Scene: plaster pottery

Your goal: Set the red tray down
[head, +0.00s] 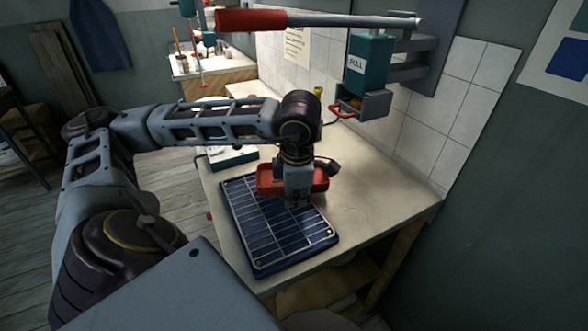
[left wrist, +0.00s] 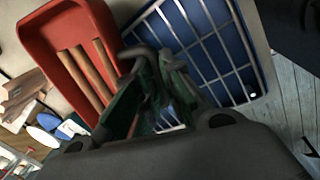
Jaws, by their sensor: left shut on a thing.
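The red tray (head: 265,182) is over the far right end of a blue rack with a wire grid (head: 272,228) on the bench. In the left wrist view the red tray (left wrist: 70,22) holds several brown sticks or rolls (left wrist: 88,78) lying side by side. My left gripper (head: 298,200) points down at the tray's near side and hides its middle. In the left wrist view its fingers (left wrist: 150,92) are shut on the tray's edge. I cannot tell whether the tray touches the rack. My right gripper is not in view.
The bench top (head: 375,200) is clear to the right of the rack. A teal-and-white device (head: 232,158) stands behind the rack. A wall-mounted press with a red-handled lever (head: 252,20) and teal block (head: 370,55) hangs over the bench's back.

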